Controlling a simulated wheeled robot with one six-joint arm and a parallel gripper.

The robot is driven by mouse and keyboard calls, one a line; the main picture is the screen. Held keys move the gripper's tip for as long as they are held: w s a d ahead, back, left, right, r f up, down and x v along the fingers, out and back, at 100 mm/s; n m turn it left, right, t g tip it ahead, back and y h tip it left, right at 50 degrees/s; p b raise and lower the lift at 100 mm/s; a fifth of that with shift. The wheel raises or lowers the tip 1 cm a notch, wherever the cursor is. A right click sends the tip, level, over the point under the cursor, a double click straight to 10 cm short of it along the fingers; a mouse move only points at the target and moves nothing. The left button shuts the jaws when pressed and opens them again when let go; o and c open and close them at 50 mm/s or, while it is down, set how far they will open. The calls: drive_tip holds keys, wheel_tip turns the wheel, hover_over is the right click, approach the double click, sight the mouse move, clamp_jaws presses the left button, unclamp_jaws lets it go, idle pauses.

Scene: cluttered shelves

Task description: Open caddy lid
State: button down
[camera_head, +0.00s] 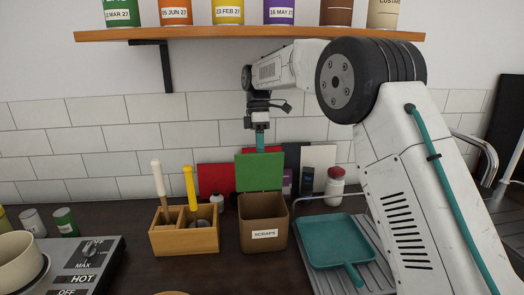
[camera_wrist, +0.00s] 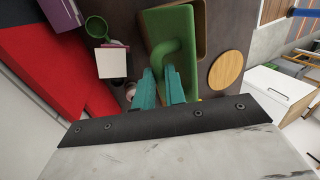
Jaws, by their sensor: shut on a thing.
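The caddy (camera_head: 263,236) is a brown box labelled SCRAPS, standing on the dark counter. Its green lid (camera_head: 259,172) stands raised, near upright, along the back of the box, so the caddy's mouth shows open. My gripper (camera_head: 260,146) is at the lid's top edge, pointing down, its teal fingers shut on the lid. In the wrist view the fingers (camera_wrist: 163,88) meet the green lid (camera_wrist: 160,24) by its curved green handle. The exact contact is partly hidden by the fingers.
A wooden utensil holder (camera_head: 184,238) stands close left of the caddy. A red-lidded jar (camera_head: 334,186) and upright boards are behind. A shelf (camera_head: 240,34) with tins hangs above, near my arm.

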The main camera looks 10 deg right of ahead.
drive_tip(key=shift+w+f+g, duration=0.5)
drive_tip(key=shift+g, duration=0.1)
drive_tip(key=shift+a, duration=0.1)
drive_tip(key=c, duration=1.6)
unclamp_jaws()
drive_tip(key=shift+r, duration=0.1)
drive_tip(key=s+d+r, duration=0.1)
drive_tip(key=s+r, duration=0.1)
drive_tip(key=s, duration=0.6)
drive_tip(key=s+d+r, duration=0.1)
drive_tip(key=s+r, duration=0.2)
drive_tip(key=s, duration=0.4)
drive_tip(key=shift+s+d, duration=0.15)
drive_tip(key=shift+s, duration=0.25)
